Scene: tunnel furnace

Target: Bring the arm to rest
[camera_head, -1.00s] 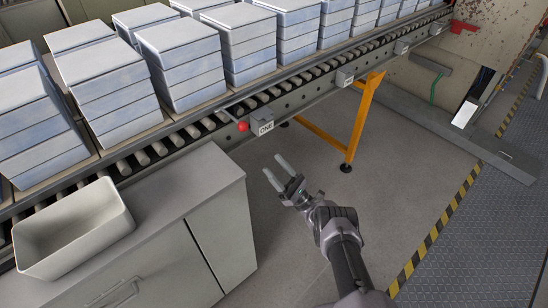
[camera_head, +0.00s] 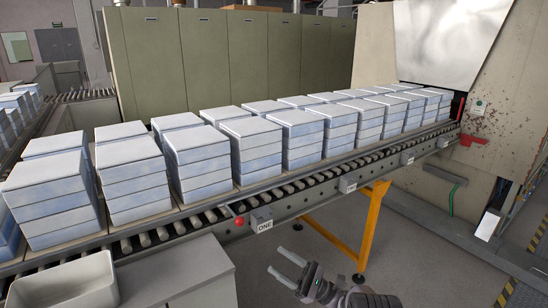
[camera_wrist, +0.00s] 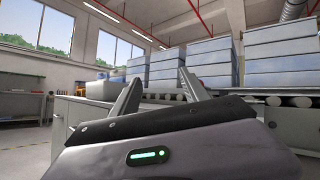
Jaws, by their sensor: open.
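My gripper (camera_head: 283,262) is at the bottom of the head view, in front of the conveyor and right of the grey cabinet. It is open, with nothing between its two fingers. My arm behind it is mostly cut off by the lower edge. In the wrist view my gripper (camera_wrist: 160,85) also shows open and empty, its fingers spread apart. Beyond the fingers stand stacks of blue-white blocks (camera_wrist: 210,62) on the conveyor, apart from the gripper.
A roller conveyor (camera_head: 290,205) carries rows of block stacks (camera_head: 255,150) toward the furnace opening at right. A grey cabinet (camera_head: 185,272) with a white bin (camera_head: 68,284) stands front left. A yellow conveyor leg (camera_head: 370,225) is right of my gripper. Floor (camera_head: 420,265) is clear to the right.

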